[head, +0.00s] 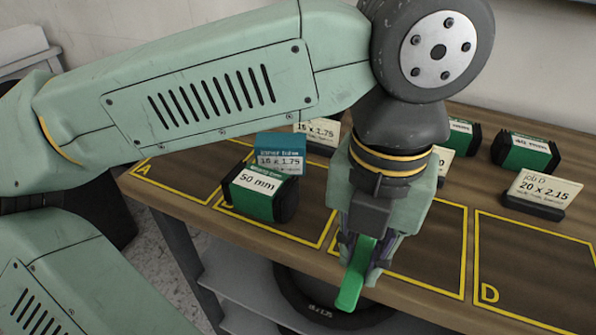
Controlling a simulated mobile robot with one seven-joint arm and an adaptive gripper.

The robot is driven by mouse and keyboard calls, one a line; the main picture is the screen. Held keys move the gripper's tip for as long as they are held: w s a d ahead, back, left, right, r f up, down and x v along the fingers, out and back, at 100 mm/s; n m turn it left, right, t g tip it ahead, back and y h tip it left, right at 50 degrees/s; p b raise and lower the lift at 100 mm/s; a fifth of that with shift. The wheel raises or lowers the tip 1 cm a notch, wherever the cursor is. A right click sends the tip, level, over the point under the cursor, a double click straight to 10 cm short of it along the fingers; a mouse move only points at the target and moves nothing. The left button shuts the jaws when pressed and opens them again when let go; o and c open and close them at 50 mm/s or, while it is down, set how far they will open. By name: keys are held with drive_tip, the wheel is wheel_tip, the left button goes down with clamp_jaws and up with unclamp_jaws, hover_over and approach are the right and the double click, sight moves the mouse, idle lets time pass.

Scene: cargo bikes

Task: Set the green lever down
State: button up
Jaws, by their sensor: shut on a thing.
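A bright green lever (355,277) is held in my gripper (366,258), its free end pointing down and toward the front of the bench. My gripper is shut on the lever's upper part, which the fingers partly hide. It hangs over the front part of a yellow-outlined area on the wooden bench (447,275). I cannot tell whether the lever touches the bench top.
A green-and-black box marked 50 mm (260,192) and a teal box (280,151) stand left of my gripper. More boxes (525,152) and a job D card (543,190) stand at the right. Area D (530,265) is bare. A tyre (320,308) lies below the bench edge.

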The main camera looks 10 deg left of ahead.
drive_tip(key=w+a+p, duration=0.1)
drive_tip(key=w, duration=0.4)
drive_tip(key=w+a+f+p, duration=0.1)
drive_tip(key=w+a, duration=0.1)
drive_tip(key=w, duration=0.2)
drive_tip(key=w+a+p, duration=0.1)
drive_tip(key=w+p, duration=0.1)
drive_tip(key=w, duration=0.3)
drive_tip(key=shift+w+a+f, duration=0.15)
drive_tip(key=shift+w+a, duration=0.1)
drive_tip(key=shift+w, duration=0.1)
wheel_tip(320, 180, down, 3)
drive_tip(key=shift+f+p, duration=0.15)
drive_tip(key=shift+p, duration=0.55)
drive_tip(key=shift+f+b, duration=0.4)
drive_tip(key=o, duration=0.9)
drive_tip(key=shift+r, duration=0.1)
